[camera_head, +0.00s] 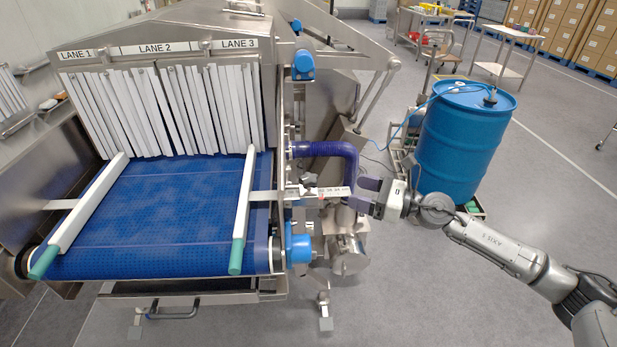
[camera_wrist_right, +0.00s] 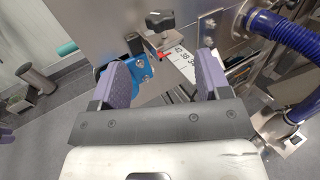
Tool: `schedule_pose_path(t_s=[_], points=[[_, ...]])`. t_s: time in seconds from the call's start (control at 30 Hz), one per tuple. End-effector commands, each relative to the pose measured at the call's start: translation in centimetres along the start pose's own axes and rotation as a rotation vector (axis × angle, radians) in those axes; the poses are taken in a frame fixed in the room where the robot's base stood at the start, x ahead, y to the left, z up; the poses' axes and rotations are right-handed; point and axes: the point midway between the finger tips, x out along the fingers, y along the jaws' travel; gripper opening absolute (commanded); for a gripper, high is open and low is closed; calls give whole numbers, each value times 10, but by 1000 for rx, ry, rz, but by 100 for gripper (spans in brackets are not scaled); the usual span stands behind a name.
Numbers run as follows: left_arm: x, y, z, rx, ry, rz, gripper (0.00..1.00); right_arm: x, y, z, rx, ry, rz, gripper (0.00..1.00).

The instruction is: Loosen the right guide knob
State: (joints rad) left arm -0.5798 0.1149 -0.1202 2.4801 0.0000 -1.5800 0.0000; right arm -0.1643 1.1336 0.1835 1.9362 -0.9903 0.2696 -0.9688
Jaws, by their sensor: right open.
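The black guide knob (camera_wrist_right: 160,20) shows at the top of the right wrist view, beside a numbered scale (camera_wrist_right: 182,62) with a red pointer. In the head view the scale (camera_head: 335,191) sticks out from the conveyor's right side; I cannot clearly make out the knob there. The right guide (camera_head: 243,210) is a white rail with a green end over the blue belt. My right gripper (camera_head: 360,193) is open and empty at the scale's outer end. In the wrist view its purple fingers (camera_wrist_right: 163,76) stand apart, with the knob beyond them. My left gripper is not in view.
A purple-blue hose (camera_head: 330,149) curves just above and behind the right gripper. A blue motor end (camera_head: 298,245) sits below the scale. A blue drum (camera_head: 462,140) stands behind my right arm. The floor at the front right is clear.

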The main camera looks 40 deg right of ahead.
Motion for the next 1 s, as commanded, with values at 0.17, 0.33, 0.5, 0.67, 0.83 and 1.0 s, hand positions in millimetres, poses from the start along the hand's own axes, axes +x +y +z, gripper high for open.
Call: schedule_pose_path(t_s=[0.17,0.33,0.5,0.67,0.83,1.0], points=[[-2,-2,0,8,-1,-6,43,12,-1,2,-1,-4,-2,70],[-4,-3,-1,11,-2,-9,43,29,-1,3,0,-3,-1,70],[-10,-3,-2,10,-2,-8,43,47,-1,4,0,-4,-3,70],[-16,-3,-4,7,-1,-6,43,66,-1,4,2,-4,-2,70],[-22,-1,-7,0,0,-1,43,87,-1,3,2,-3,-1,70],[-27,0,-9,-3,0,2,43,108,-1,3,1,-3,-1,70]])
